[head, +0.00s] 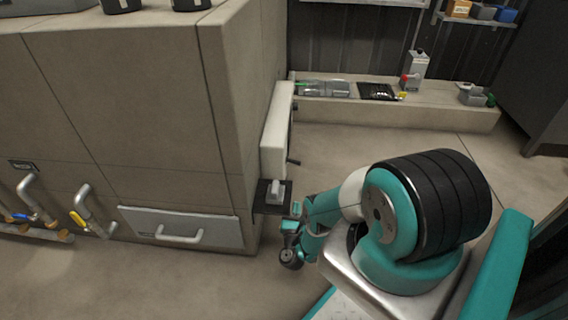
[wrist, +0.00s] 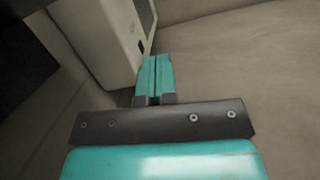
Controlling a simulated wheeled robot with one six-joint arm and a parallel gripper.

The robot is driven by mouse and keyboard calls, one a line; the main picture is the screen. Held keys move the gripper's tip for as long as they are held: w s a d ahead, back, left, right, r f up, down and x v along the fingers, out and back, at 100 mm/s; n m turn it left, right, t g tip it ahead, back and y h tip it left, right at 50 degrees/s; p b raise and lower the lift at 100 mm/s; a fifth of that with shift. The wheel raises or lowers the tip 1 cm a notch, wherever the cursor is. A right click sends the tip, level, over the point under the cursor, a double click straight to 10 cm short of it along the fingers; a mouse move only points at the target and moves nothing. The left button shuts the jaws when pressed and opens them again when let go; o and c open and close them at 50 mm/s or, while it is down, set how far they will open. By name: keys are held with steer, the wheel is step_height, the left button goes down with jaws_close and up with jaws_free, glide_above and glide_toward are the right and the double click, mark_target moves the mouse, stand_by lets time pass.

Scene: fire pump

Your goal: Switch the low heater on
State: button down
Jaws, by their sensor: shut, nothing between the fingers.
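A white box, which looks like the low heater (head: 277,130), is on the right side of the big beige cabinet. A small dark lever (head: 293,161) sticks out near its lower end. In the wrist view a white casing (wrist: 95,40) with a dark grille shows, with a small dark switch-like spot (wrist: 141,46) near its edge. My gripper (wrist: 151,62) is shut and empty, its fingertips just below that spot in the picture; I cannot tell if they touch. In the head view my arm reaches low beside the cabinet, and the fingertips are hard to make out.
A dark plate with a grey block (head: 276,190) juts from the beige cabinet (head: 110,100) near my wrist. Pipes with a yellow-handled valve (head: 78,220) are at the left. A low ledge (head: 440,115) with tools runs along the back. The floor between is clear.

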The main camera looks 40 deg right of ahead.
mark_target(294, 161)
steer(key=shift+w+d, duration=0.15)
steer(key=shift+w, duration=0.1)
steer(key=r+b+x, duration=0.1)
steer(key=b+x, duration=0.2)
steer(key=x, duration=0.3)
steer(key=r+b+x, duration=0.2)
steer(key=b+x, duration=0.1)
steer(key=x, duration=0.3)
steer(key=shift+s+d, duration=0.1)
steer(key=shift+r, duration=0.15)
